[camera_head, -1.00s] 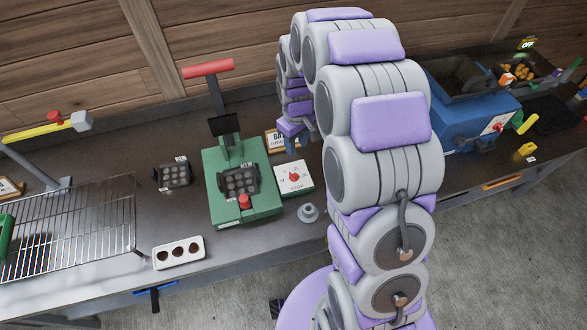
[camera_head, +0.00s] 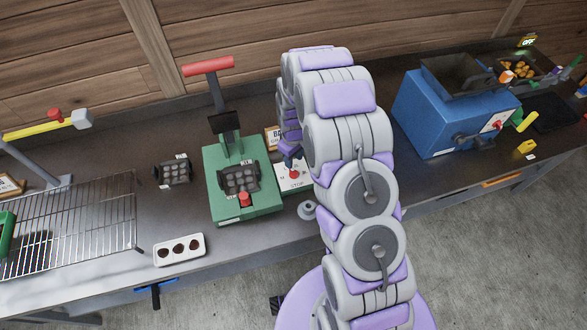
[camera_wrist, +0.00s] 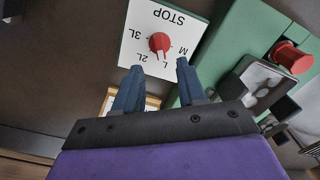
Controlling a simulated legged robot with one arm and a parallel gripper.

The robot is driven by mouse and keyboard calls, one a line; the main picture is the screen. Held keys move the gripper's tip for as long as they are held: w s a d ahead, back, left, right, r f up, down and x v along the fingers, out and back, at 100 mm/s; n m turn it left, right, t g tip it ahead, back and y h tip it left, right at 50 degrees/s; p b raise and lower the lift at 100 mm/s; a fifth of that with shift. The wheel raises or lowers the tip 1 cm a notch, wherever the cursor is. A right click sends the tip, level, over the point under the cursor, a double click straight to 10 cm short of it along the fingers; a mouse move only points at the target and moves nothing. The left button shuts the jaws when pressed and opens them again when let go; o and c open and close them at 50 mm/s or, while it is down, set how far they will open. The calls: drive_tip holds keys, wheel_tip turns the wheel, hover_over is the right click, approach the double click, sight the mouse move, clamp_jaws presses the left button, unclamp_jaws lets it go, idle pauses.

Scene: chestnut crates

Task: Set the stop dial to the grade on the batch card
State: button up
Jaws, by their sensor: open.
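The stop dial is a white plate (camera_wrist: 136,22) with a red knob (camera_wrist: 159,42), marked STOP, M, L, 2L and 3L. It appears upside down in the wrist view. The knob seems to point near the L; I cannot tell its exact setting. In the head view the dial (camera_head: 297,187) sits right of the green press, partly hidden by my arm. My gripper (camera_wrist: 157,69) is open, its two blue fingers just short of the knob and apart from it. The batch card (camera_head: 271,138) stands behind the dial, partly hidden by my arm; its grade is not readable.
The green press (camera_head: 240,206) with a red button (camera_head: 244,198) and red-handled lever (camera_head: 208,66) stands close beside the dial. A small grey knobbed piece (camera_head: 307,209) lies in front. A white tray (camera_head: 180,261), wire rack (camera_head: 70,235) and blue machine (camera_head: 430,118) stand farther off.

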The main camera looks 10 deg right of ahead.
sight(294, 171)
wheel_tip(294, 171, down, 7)
drive_tip(key=shift+r, duration=0.1)
idle(0.4)
clamp_jaws()
